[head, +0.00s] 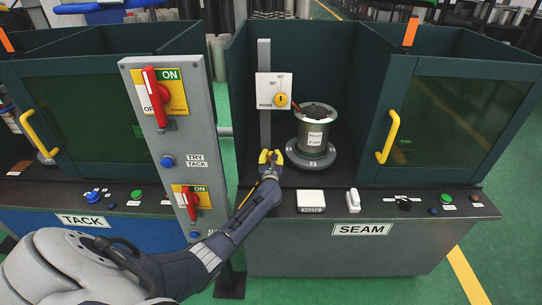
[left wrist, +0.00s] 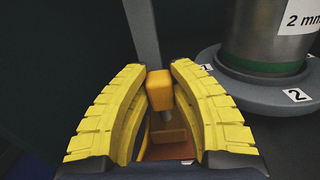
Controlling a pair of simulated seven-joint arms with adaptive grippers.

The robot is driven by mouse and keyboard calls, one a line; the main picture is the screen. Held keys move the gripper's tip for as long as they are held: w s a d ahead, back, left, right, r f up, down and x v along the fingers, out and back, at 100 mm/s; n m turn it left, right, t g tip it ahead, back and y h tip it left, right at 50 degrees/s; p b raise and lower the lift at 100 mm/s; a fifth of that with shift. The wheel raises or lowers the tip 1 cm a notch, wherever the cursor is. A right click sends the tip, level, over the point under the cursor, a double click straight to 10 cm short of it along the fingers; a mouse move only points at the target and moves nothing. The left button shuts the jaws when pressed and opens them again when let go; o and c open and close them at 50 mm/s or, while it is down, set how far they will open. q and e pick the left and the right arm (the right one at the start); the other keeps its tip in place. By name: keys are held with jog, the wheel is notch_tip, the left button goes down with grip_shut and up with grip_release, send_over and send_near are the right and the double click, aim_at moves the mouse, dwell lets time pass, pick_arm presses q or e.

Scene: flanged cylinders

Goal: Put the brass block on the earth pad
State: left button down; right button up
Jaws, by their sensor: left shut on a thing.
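My left gripper (head: 270,156) is over the left front of the SEAM bench, beside the grey turntable. In the left wrist view its yellow fingers (left wrist: 161,70) are closed around the brass block, whose orange-yellow top (left wrist: 159,84) shows between the tips. A short grey stem and a wider brass-coloured foot (left wrist: 169,136) show below it. A copper-brown plate (left wrist: 180,151), which looks like the earth pad, lies under the foot, partly hidden by the fingers. I cannot tell whether the foot touches it. My right gripper is not in view.
A flanged metal cylinder (head: 314,132) stands on the turntable (head: 308,157) close to the right of the gripper. A grey post with a dial box (head: 273,91) rises behind. The switch panel (head: 172,130) is left; the yellow-handled door (head: 440,123) is right.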

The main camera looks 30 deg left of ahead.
pick_arm(q)
jog(key=shift+f, duration=0.5)
dwell(0.3)
jog(key=c, duration=1.1)
grip_release()
jog(key=shift+c, duration=0.2)
jog(key=shift+f, duration=0.1)
jog(key=shift+s, duration=0.1)
jog(key=v, duration=1.2)
